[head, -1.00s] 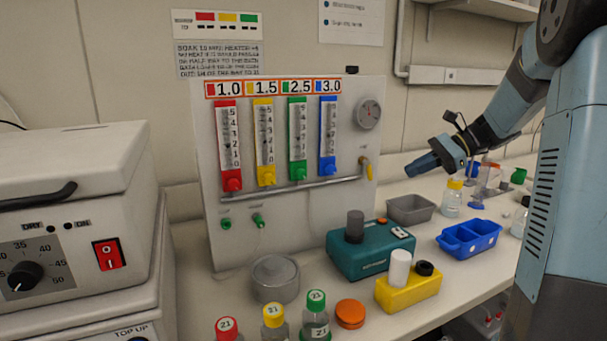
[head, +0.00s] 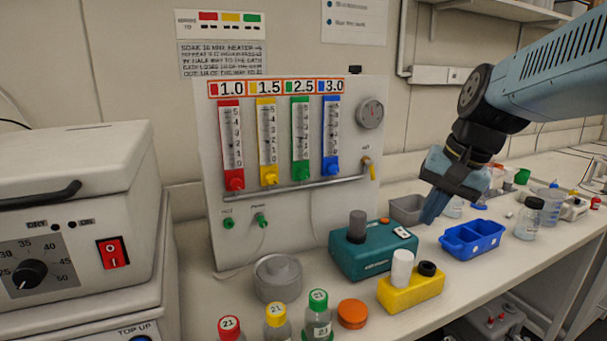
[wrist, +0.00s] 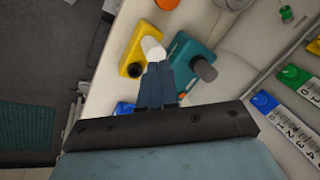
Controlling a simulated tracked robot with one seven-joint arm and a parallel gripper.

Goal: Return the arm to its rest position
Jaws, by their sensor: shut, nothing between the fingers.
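My gripper (head: 432,207) hangs from my blue arm at the right of the head view, fingers pointing down and a little to the left. Its fingers are together with nothing between them. It is above the bench, in front of the grey tray (head: 404,209) and left of the blue rack (head: 484,238) in the picture. In the wrist view my gripper's shut fingers (wrist: 157,84) appear over the bench, close in the picture to the white cylinder (wrist: 153,48) and the teal device (wrist: 189,52).
The yellow block (head: 411,291) and teal device (head: 371,251) stand below and left of my gripper. Bottles with red, yellow and green caps (head: 318,296) stand at the front. The flowmeter panel (head: 295,210) is behind. Several bottles and small items stand at the right.

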